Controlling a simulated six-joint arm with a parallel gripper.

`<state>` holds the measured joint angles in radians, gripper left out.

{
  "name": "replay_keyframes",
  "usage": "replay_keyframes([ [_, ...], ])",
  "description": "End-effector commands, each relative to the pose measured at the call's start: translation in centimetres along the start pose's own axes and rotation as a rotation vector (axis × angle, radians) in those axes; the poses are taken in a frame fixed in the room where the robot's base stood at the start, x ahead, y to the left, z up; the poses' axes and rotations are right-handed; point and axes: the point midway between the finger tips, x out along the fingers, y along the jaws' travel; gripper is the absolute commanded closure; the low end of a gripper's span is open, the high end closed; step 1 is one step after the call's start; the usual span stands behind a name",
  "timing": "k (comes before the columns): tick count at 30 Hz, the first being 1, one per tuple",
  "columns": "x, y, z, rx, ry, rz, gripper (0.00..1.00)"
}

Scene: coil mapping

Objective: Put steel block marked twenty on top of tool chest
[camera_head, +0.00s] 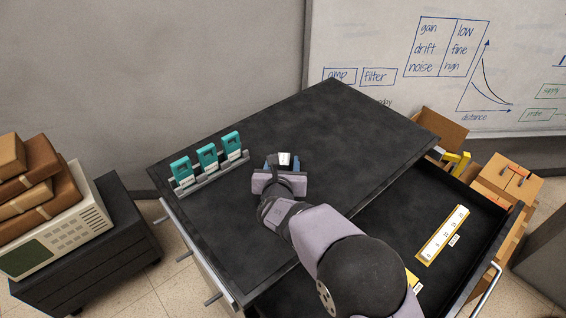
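The black tool chest (345,118) stands in the middle, its flat top mostly bare. My gripper (284,163) is over the left-centre part of this top, with its fingers pointing away from the camera. A small block with a white face (285,158) shows between the fingertips. Its dark mark is too small to read, so I cannot tell if it is the one marked twenty. I cannot tell whether the fingers touch it, or whether it rests on the top or is held just above it. My wrist hides part of the area.
A grey rack (212,177) with teal-and-white holders (207,157) stands on the chest's left part. An open drawer (483,215) at right holds a numbered yellow-edged strip (442,235). My arm covers part of the drawer. The top's back and right are clear.

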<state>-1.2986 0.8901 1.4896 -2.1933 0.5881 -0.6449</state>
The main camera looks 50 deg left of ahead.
Motion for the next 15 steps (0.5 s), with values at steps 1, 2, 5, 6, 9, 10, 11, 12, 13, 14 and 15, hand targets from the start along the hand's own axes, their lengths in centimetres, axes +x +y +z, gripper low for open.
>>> replay_keyframes([
  [1,0.0,0.0,0.0,0.000,0.000,0.000,0.54],
  [2,0.0,0.0,0.0,0.000,0.000,0.000,0.54],
  [5,0.0,0.0,0.1,0.000,0.000,0.000,0.54],
  [6,-0.1,0.0,0.1,0.000,0.000,0.000,0.54],
  [9,-0.2,0.0,0.4,-0.001,0.000,0.000,0.54],
  [10,-0.3,0.0,0.3,-0.001,0.000,0.001,0.54],
  [11,-0.5,0.1,0.2,-0.001,0.000,0.001,0.54],
  [12,-0.9,0.1,0.2,-0.001,0.000,0.001,0.54],
  [13,-1.2,0.1,0.2,-0.001,-0.001,0.001,0.54],
  [14,-1.5,0.1,0.3,0.000,-0.001,0.001,0.54],
  [15,-1.9,0.1,0.2,0.000,-0.001,0.001,0.54],
])
